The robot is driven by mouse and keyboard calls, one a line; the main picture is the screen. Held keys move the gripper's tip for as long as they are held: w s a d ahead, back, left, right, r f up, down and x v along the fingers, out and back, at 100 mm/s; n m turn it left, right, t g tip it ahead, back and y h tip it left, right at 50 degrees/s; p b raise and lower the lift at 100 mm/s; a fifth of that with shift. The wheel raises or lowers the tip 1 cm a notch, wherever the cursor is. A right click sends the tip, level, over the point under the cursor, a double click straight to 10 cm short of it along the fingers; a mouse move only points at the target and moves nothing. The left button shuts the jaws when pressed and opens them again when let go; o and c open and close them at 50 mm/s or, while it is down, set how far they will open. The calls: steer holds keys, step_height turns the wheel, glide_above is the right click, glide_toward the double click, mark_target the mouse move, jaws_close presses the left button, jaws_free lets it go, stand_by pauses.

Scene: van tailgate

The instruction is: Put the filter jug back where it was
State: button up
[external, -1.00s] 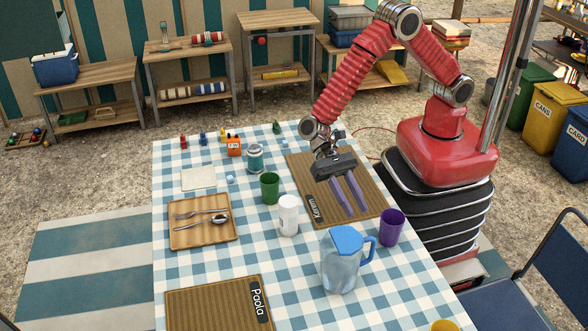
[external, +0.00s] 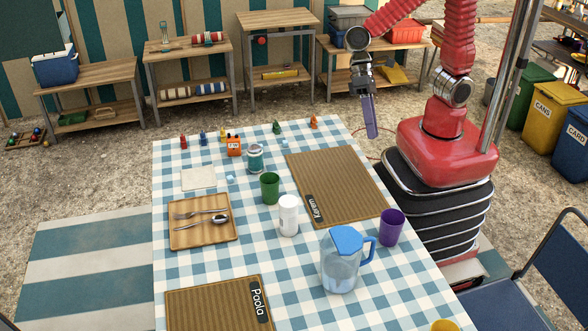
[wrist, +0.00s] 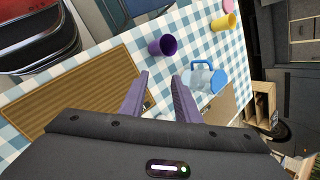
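The filter jug (external: 340,270), clear with a blue lid and blue handle, stands upright on the checked tablecloth near the right edge. In the wrist view the jug (wrist: 201,79) shows beyond the right fingertip, partly hidden by that finger. My gripper (external: 371,132) hangs beyond the table's far right corner, fingers pointing down, well away from the jug. In the wrist view its two purple fingers (wrist: 160,79) are apart with nothing between them.
A purple cup (external: 391,227) stands right beside the jug. A white bottle (external: 288,216) and green cup (external: 270,188) stand to its left. An empty brown mat (external: 335,180) lies behind; another mat (external: 215,305) lies front left. A yellow cup (wrist: 223,22) is near the table's edge.

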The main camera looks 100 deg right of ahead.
steer(key=s+d+r+n+t+h, duration=0.3)
steer(key=s+d, duration=0.3)
steer(key=d, duration=0.3)
steer(key=s+d+r+n+t+h, duration=0.3)
steer(key=s+d, duration=0.3)
steer(key=d, duration=0.3)
steer(key=shift+d+r+h, duration=0.2)
steer(key=shift+h, duration=0.2)
